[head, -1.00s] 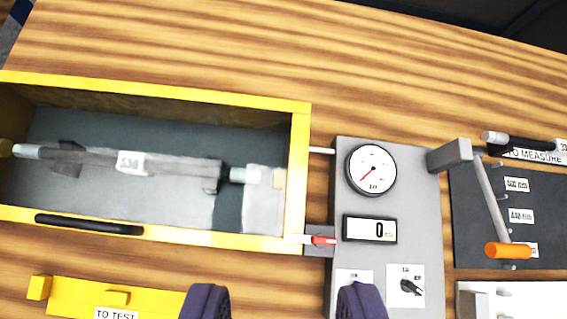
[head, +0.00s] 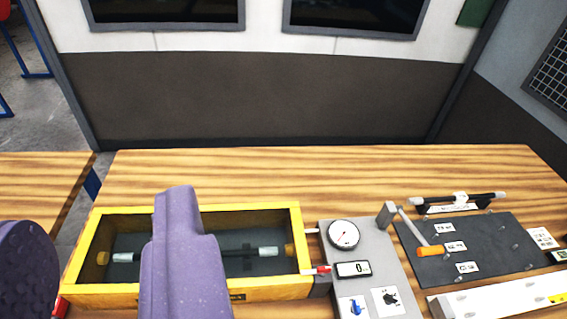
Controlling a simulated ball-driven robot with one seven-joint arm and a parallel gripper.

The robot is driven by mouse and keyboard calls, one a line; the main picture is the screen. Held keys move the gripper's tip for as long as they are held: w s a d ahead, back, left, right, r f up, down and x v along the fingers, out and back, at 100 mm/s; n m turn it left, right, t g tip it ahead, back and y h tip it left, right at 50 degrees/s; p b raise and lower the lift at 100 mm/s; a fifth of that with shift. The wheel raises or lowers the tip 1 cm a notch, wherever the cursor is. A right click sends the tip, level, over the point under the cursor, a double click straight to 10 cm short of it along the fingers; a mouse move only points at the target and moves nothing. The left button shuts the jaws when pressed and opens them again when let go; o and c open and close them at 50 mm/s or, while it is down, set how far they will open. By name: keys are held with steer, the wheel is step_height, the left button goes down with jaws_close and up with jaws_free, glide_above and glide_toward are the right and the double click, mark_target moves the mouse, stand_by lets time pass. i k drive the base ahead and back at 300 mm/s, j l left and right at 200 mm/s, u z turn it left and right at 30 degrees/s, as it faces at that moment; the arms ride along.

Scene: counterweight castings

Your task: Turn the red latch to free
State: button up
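The red latch (head: 321,269) is a small red lever with a pale end, at the right front corner of the yellow-framed box (head: 296,225). It lies roughly sideways, its pale end against the frame and its red end towards the grey gauge panel (head: 375,235). My gripper (head: 103,212) shows as two large purple fingers, one at the left edge with its dark dotted pad showing, one in front of the box. The latch is not covered. The right finger hides part of the box.
A dark rod (head: 205,254) with silver ends lies inside the box. The panel has a dial (head: 343,234) and a display (head: 353,269). An orange-handled lever (head: 429,252) stands right of it over a dark board (head: 490,235). The table behind is clear.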

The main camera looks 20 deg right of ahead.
mark_target(321, 271)
steer(key=z, duration=0.7)
steer(key=i+l+u, duration=0.1)
steer(key=i+l, duration=0.15)
steer(key=i+l+u, duration=0.1)
steer(key=i+l, duration=0.2)
steer(key=l, duration=0.2)
steer(key=i+l+u, duration=0.1)
steer(key=l, duration=0.35)
steer(key=i, duration=0.1)
